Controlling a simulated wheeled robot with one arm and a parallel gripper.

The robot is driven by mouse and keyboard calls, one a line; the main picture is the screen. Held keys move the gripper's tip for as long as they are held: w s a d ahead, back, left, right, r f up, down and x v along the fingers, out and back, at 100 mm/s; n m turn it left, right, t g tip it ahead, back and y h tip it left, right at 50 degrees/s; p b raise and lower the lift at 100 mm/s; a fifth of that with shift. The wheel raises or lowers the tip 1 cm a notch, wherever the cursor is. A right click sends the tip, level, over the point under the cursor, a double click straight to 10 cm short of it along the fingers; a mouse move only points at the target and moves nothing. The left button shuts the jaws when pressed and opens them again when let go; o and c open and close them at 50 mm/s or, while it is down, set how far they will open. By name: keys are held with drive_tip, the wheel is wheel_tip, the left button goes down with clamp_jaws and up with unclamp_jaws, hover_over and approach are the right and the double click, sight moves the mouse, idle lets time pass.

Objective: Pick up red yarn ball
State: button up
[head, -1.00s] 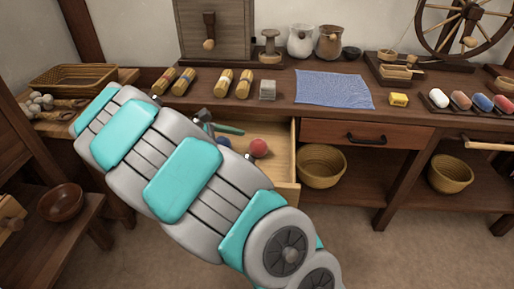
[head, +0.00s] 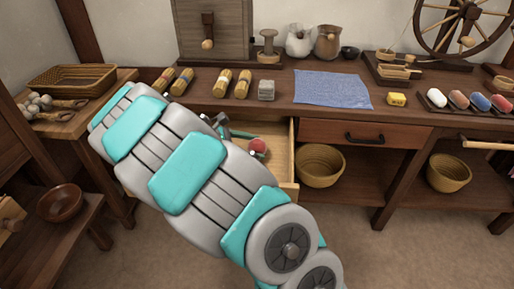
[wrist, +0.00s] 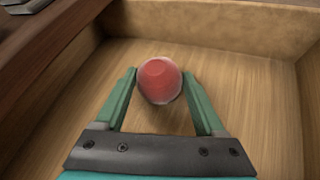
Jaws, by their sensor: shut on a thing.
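The red yarn ball (wrist: 159,80) is in the wrist view, between the two green fingers of my gripper (wrist: 160,90). My gripper is shut on it, with a finger on each side. The ball is inside the open wooden drawer (wrist: 240,80); I cannot tell whether it touches the drawer floor. In the head view the ball (head: 258,145) shows at the drawer, with part of my gripper (head: 245,138) beside it. My arm hides much of the drawer in the head view.
Drawer walls stand around my gripper. A wooden bowl (head: 61,203) is at left.

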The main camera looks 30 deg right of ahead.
drive_tip(key=c, duration=0.7)
